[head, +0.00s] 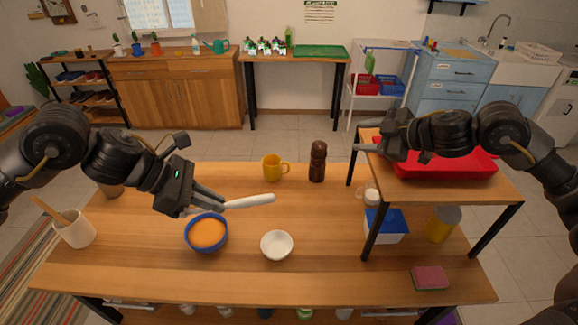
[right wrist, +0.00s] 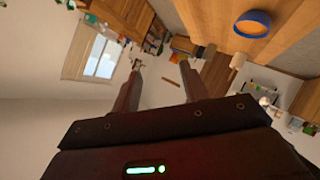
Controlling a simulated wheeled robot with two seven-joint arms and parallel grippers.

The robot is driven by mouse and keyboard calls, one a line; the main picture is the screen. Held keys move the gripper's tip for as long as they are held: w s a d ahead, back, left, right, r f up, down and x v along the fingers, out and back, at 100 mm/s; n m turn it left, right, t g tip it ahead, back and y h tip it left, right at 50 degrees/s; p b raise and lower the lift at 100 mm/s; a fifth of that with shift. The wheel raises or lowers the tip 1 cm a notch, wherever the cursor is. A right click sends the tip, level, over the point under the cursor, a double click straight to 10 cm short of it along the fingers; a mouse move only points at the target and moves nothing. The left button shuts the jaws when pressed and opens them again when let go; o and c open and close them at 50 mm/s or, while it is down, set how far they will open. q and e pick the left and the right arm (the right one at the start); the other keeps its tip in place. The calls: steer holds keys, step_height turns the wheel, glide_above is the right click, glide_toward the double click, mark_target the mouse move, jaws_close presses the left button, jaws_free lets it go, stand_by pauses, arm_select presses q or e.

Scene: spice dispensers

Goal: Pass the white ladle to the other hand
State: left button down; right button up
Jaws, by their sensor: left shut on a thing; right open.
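The white ladle (head: 250,201) shows as a pale handle pointing right, held roughly level above the table. My left gripper (head: 220,205) is shut on it near its left end, above the blue bowl. The ladle's scoop cannot be made out. My right gripper (head: 362,148) is open and empty, at the upper right above the table, beside the small raised shelf. In the right wrist view its two fingers (right wrist: 160,78) stand apart with nothing between them.
A blue bowl (head: 191,244) with orange contents and a small white bowl (head: 277,245) stand on the table (head: 330,265). A yellow mug (head: 272,168) and a brown pepper mill (head: 318,162) stand behind. The raised shelf (head: 450,187) with a red tray (head: 447,167) is at right.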

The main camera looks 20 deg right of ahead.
arm_select(q)
steer(key=shift+d, duration=0.2)
arm_select(e)
steer(key=s+a+r+n+g+y, duration=0.1)
steer(key=s+a+r+g+y, duration=0.1)
steer(key=a, duration=0.5)
steer(key=s+a+r+n+g+y, duration=0.1)
steer(key=s+a+g, duration=0.15)
steer(key=a, duration=0.55)
arm_select(q)
steer(key=shift+a, duration=0.2)
steer(key=shift+d, duration=0.15)
arm_select(e)
steer(key=n+g, duration=0.2)
steer(key=g, duration=0.1)
glide_toward(243, 201)
steer(key=x, duration=0.9)
steer(key=shift+w+r, duration=0.1)
steer(key=shift+d, duration=0.1)
steer(key=c, duration=0.9)
arm_select(q)
steer(key=c, duration=1.4)
jaws_free()
steer(key=shift+c, duration=0.2)
arm_select(e)
jaws_close()
arm_select(q)
steer(key=v, duration=1.2)
